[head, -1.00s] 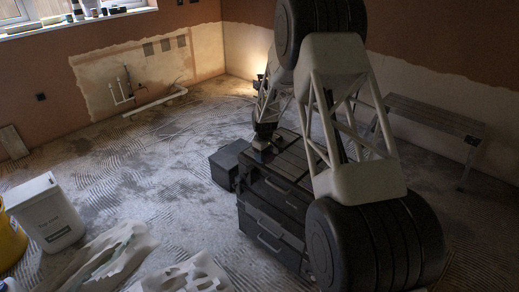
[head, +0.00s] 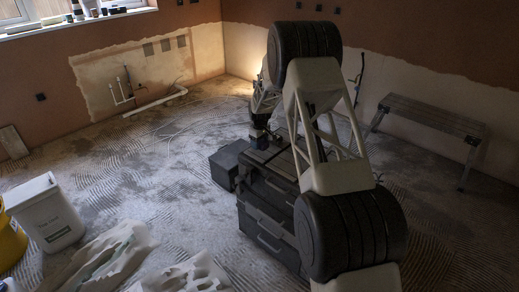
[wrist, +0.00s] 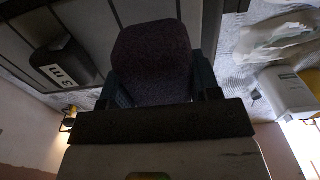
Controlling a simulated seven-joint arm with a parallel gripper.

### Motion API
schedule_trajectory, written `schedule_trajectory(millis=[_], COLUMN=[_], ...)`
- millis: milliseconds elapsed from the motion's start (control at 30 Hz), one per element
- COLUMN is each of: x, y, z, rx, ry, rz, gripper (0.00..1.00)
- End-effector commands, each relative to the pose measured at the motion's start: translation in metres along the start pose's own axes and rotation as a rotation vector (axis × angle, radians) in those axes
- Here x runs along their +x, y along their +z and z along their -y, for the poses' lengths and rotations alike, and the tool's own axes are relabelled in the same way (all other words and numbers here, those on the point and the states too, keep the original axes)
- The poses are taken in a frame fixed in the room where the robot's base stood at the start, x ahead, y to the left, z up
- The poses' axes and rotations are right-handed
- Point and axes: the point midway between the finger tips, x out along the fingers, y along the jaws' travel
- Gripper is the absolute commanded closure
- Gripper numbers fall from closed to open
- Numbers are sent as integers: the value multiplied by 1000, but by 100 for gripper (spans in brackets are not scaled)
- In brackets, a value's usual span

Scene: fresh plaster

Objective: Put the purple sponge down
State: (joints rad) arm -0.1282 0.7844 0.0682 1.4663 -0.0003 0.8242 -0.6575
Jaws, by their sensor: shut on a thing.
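The purple sponge (wrist: 152,52) is large in the middle of the wrist view, dark in the dim light. My gripper (wrist: 156,84) is shut on it, with one finger along each side. Behind the sponge is the dark ribbed top of the black tool chest (wrist: 221,40). I cannot tell whether the sponge touches that top. In the head view my gripper (head: 260,138) is small, low over the back left part of the chest (head: 266,222). The sponge cannot be made out clearly there.
A dark object with a white label (wrist: 66,64) lies on the chest top beside the sponge in the wrist view. A smaller black box (head: 228,165) stands left of the chest. A white bin (head: 46,212) and draped sheets (head: 110,258) are front left; a bench (head: 430,117) is right.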

Motion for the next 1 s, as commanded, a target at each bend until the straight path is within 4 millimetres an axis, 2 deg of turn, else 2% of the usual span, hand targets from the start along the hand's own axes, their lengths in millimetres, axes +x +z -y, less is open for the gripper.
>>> schedule_trajectory(millis=[467, 800, 1000], x=[2, 29, 35], y=[-3, -3, -3], z=[-2, -2, -2], rx=[0, 0, 0], ry=[0, 0, 1], rz=[0, 0, -1], gripper=[69, 69, 69])
